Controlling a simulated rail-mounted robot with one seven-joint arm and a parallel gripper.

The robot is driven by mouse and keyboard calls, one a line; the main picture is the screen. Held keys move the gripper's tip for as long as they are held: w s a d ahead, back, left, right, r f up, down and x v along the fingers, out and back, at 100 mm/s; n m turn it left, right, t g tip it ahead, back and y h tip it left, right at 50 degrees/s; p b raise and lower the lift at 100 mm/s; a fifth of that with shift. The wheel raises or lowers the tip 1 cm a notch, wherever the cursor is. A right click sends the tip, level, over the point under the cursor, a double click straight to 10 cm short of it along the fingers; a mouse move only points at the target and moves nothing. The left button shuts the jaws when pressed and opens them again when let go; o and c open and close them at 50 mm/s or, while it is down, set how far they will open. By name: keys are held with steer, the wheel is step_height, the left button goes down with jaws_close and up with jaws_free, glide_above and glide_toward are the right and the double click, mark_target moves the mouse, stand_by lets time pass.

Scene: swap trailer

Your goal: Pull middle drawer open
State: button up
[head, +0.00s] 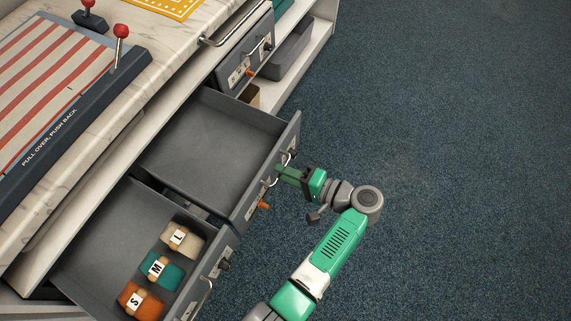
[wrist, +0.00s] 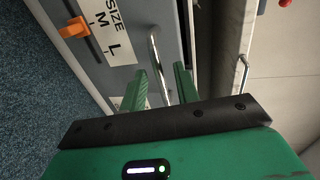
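The middle drawer (head: 205,150) is grey, stands well out of the cabinet in the head view, and is empty inside. Its front has a metal bar handle, an orange slider and a label. In the wrist view the handle (wrist: 157,60) lies between the two green fingers of my gripper (wrist: 160,80), with gaps beside it. My gripper (head: 283,175) is at the drawer's front in the head view. The fingers stand apart and are not closed on the bar. The orange slider (wrist: 73,28) and the "SIZE M L" label (wrist: 108,30) show beside the handle.
A neighbouring drawer (head: 105,225) at lower left is also out and holds blocks marked S, M and L. Another drawer (head: 247,55) at upper right is shut. A marble counter (head: 150,70) carries a striped board (head: 45,80) and red-knobbed levers. The blue floor at right is clear.

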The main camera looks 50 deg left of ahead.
steer(key=v, duration=0.7)
steer(key=shift+d, duration=0.25)
steer(key=shift+w+r, duration=0.1)
steer(key=w+d+r+t+h, duration=0.2)
steer(key=w+r+t+h, duration=0.1)
steer(key=w+r+t, duration=0.6)
steer(key=w+d+r+m+t+h, duration=0.1)
steer(key=w+d+r+t, duration=0.15)
steer(key=r, duration=0.35)
steer(key=w+d+r+t+h, duration=0.2)
steer(key=r+t, duration=0.2)
steer(key=r, duration=0.2)
steer(key=w+d+r+m+t+h, duration=0.1)
steer(key=w+d+r+t, duration=0.15)
steer(key=r, duration=0.45)
steer(key=s+d+r+m+t+h+p, duration=0.1)
steer(key=s+d+r+t+h, duration=0.25)
steer(key=s+r, duration=0.45)
steer(key=s+d+r+t+h+p, duration=0.1)
steer(key=s+d+r+t+h, duration=0.25)
steer(key=r, duration=0.95)
steer(key=s+d+r+m+t+h+p, duration=0.1)
steer(key=s+d+r+t, duration=0.2)
steer(key=s+r+t, duration=0.55)
step_height(320, 180, up, 23)
steer(key=w+g+p, duration=0.2)
steer(key=g+p, duration=0.1)
steer(key=p, duration=1.8)
steer(key=shift+w+y+p, duration=0.2)
steer(key=shift+y+p, duration=0.2)
